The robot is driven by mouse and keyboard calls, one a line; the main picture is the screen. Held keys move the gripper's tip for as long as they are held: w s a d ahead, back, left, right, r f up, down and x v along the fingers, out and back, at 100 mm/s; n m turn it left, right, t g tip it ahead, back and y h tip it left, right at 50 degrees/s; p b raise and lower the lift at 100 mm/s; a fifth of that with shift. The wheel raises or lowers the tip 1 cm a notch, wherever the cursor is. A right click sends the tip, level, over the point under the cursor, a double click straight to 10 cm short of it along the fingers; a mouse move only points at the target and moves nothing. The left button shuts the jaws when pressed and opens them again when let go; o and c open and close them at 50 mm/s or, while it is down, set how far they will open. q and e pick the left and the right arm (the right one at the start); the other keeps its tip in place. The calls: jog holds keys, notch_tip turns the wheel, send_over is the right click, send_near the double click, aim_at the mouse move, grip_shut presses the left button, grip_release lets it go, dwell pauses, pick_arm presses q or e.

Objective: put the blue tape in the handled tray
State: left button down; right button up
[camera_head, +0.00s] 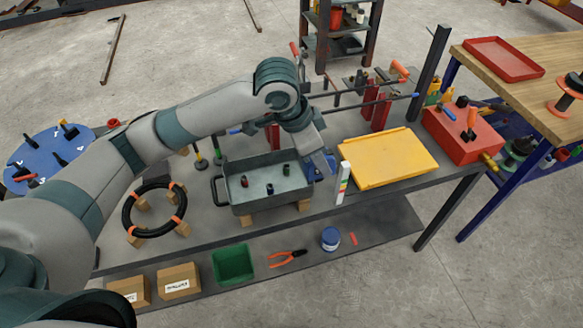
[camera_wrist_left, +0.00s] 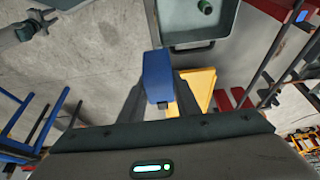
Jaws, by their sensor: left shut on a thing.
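The blue tape (camera_wrist_left: 157,72) is between the fingers of my left gripper (camera_wrist_left: 159,95) in the left wrist view. In the head view my left gripper (camera_head: 322,168) is at the right end of the handled tray (camera_head: 272,204), with blue tape (camera_head: 311,173) showing beside the fingers. My left gripper is shut on the tape. The tray is grey metal with a handle at its left end and holds a few small dark, red and green items. In the wrist view the tray's edge (camera_wrist_left: 190,46) is just beyond the tape. My right gripper is out of view.
A yellow panel (camera_head: 388,158) lies right of the tray, with a small upright white block (camera_head: 342,186) between. A black ring (camera_head: 132,222) on blocks lies left. A red toolbox (camera_head: 465,140) stands farther right. A lower shelf holds a green bin (camera_head: 233,264) and boxes.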

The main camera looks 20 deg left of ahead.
pick_arm(q)
jog(key=w+a+f+p, duration=0.1)
jog(key=a+f, duration=0.2)
jog(key=a, duration=0.3)
jog(key=shift+w+a+f, duration=0.2)
jog(key=shift+f, duration=0.2)
jog(key=shift+p, duration=0.3)
notch_tip(320, 180, down, 4)
jog(key=shift+r+p, duration=0.25)
jog(key=shift+p, duration=0.45)
jog(key=shift+f, duration=0.25)
jog(key=shift+f, duration=0.6)
jog(key=c, duration=1.6)
grip_release()
jog(key=shift+s, duration=0.1)
jog(key=shift+r, duration=0.1)
